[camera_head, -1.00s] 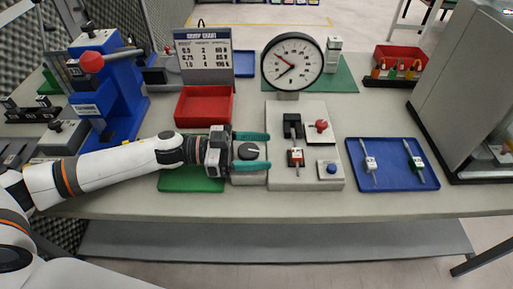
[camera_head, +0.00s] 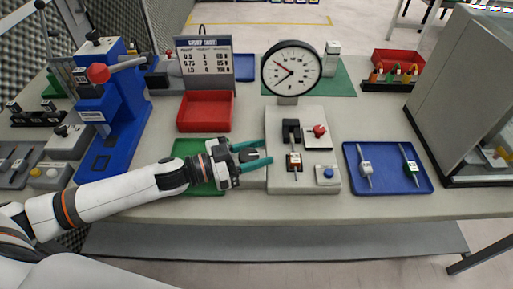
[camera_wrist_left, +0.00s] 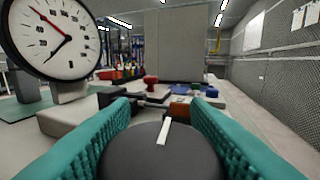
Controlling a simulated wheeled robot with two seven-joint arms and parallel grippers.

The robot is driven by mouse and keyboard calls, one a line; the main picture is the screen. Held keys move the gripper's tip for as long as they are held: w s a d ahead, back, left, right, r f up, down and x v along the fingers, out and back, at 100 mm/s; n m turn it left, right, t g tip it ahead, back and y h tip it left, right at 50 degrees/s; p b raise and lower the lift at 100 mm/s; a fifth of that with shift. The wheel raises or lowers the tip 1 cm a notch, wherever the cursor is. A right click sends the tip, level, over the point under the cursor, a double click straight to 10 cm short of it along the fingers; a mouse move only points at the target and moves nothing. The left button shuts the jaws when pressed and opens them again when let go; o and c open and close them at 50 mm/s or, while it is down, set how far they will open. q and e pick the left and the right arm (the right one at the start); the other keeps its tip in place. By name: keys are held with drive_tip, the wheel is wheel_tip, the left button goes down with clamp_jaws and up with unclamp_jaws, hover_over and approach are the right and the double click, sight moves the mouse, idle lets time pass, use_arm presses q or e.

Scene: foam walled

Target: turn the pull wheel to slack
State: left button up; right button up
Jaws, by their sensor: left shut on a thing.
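The pull wheel is a dark round knob with a white pointer line (camera_wrist_left: 160,155). It fills the lower middle of the left wrist view, between my two teal fingers, and its line points ahead and slightly right. In the head view the wheel (camera_head: 248,155) is partly hidden by my fingers, on a pale block left of the test stand. My left gripper (camera_head: 264,152) is shut on the wheel, a finger along each side. The round gauge (camera_head: 291,70) stands behind, with a red and a black hand. My right gripper is not in view.
The pale stand (camera_head: 309,186) carries a clamp, a red knob (camera_head: 320,131) and a blue button (camera_head: 327,173). A blue tray (camera_head: 388,184) with two samples lies right.

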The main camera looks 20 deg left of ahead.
use_arm(q)
drive_tip(key=n+t+y+p, duration=0.1)
drive_tip(key=n+t+y, duration=0.2)
drive_tip(key=shift+w+a+r, duration=0.1)
drive_tip(key=n+t+y, duration=0.1)
drive_tip(key=n+t+y+p, duration=0.1)
drive_tip(key=y, duration=0.1)
drive_tip(key=shift+w+a+n+t+y, duration=0.15)
drive_tip(key=shift+a+n+t+y, duration=0.05)
drive_tip(key=shift+n+t+y, duration=0.1)
drive_tip(key=n+y, duration=0.1)
drive_tip(key=y, duration=0.1)
drive_tip(key=n+t+y, duration=0.1)
drive_tip(key=y, duration=0.1)
drive_tip(key=shift+a+n+t, duration=0.2)
drive_tip(key=shift+n+t, duration=0.1)
drive_tip(key=shift+w+a+n+y, duration=0.15)
drive_tip(key=shift+n+y, duration=0.65)
drive_tip(key=shift+y, duration=0.5)
drive_tip(key=shift+n+y, duration=0.3)
drive_tip(key=shift+y, duration=0.2)
drive_tip(key=o, duration=1)
drive_tip(key=shift+c, duration=0.2)
